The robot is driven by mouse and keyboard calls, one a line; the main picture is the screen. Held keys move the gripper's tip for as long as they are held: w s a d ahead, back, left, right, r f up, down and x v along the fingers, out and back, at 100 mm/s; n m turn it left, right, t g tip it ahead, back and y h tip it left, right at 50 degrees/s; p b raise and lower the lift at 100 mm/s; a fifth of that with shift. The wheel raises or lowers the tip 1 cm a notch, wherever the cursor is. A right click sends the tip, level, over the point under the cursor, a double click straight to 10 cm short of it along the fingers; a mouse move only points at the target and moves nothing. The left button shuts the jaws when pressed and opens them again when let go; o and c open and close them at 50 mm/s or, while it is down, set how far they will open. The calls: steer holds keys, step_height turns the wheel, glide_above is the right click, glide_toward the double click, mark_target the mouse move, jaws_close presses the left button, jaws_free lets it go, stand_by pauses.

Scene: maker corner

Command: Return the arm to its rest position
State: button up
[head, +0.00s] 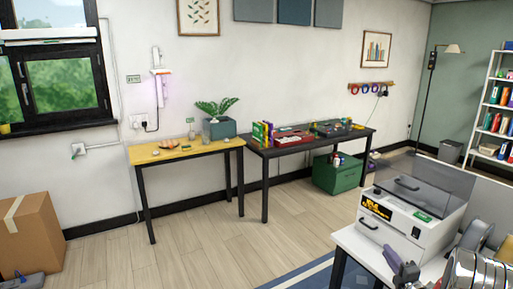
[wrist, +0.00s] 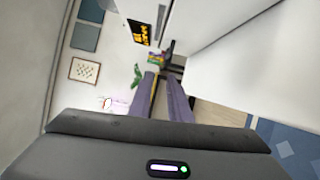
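My gripper (wrist: 161,84) has two purple fingers that stand apart in the wrist view, with nothing between them. In the head view a purple part of my gripper (head: 400,266) shows at the bottom right, in front of the white machine (head: 420,222) on the white table.
A yellow table (head: 185,151) and a dark table (head: 310,140) stand along the wall. A green crate (head: 338,175) is on the floor. A cardboard box (head: 30,235) stands at left. Mid-floor is clear.

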steer(key=w+a+r+m+g+h, duration=0.1)
steer(key=a+r+m+g+h, duration=0.3)
steer(key=r, duration=1)
steer(key=s+a+r+m+g, duration=0.2)
steer(key=s+a+r+m, duration=0.5)
steer(key=s+a+r, duration=0.15)
steer(key=s+a+m+g, duration=0.2)
steer(key=s+a, duration=0.5)
steer(key=s, duration=0.5)
steer(key=s+a+m+g+y, duration=0.1)
steer(key=s+a+m+g, duration=0.1)
steer(key=s+a+m, duration=0.2)
steer(key=s+a+m+g+y, duration=0.1)
steer(key=s+a+m+g, duration=0.1)
steer(key=s+a, duration=0.8)
steer(key=s+m, duration=0.1)
steer(key=s, duration=0.8)
steer(key=shift+s+a+r+g, duration=0.15)
steer(key=shift+s+r+g, duration=0.05)
steer(key=shift+s+g, duration=0.15)
steer(key=shift+o, duration=0.6)
